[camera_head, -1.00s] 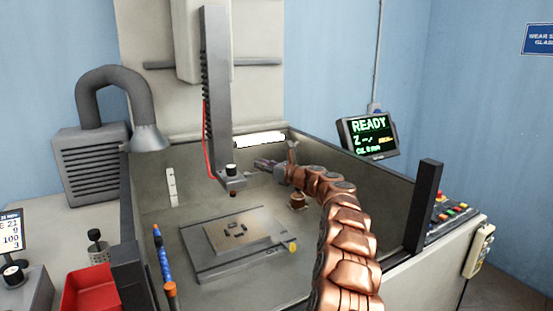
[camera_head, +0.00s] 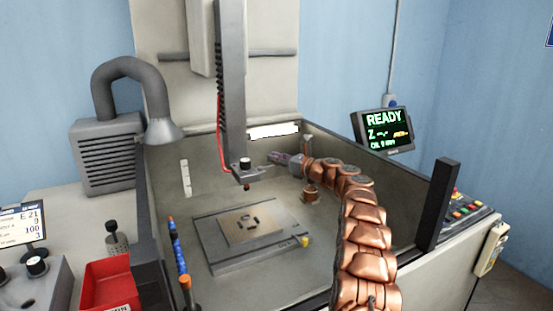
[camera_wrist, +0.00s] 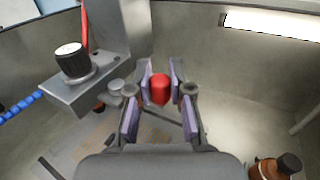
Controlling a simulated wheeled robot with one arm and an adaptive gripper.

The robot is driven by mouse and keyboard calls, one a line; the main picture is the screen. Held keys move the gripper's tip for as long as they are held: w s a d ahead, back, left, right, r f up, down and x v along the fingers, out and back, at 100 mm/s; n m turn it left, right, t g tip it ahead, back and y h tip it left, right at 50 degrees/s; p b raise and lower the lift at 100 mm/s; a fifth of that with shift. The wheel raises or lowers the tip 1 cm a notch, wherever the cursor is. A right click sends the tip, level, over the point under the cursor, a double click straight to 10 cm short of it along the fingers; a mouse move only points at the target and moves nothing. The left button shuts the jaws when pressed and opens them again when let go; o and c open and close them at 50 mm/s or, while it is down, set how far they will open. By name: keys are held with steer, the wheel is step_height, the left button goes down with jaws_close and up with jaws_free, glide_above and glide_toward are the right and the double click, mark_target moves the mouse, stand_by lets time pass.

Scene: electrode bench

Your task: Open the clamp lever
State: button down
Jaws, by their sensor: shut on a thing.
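A red knob (camera_wrist: 159,89), which looks like the tip of the clamp lever, sits between the purple-padded fingers of my gripper (camera_wrist: 160,82) in the wrist view. The fingers are shut on it. The rest of the lever is hidden. In the head view my gripper (camera_head: 276,158) is just right of the grey tool head (camera_head: 246,173) at the foot of the vertical column; the red knob cannot be made out there.
A plate with a workpiece (camera_head: 252,226) lies on the tank floor below the tool head. A copper-coloured post (camera_head: 310,196) stands below my wrist. The tank wall (camera_head: 400,205) is at right. A blue segmented hose (camera_head: 177,250) stands at front left.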

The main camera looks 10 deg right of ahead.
steer(key=c, duration=1)
jaws_free()
steer(key=shift+a, duration=0.1)
steer(key=shift+c, duration=0.2)
steer(key=v, duration=1.2)
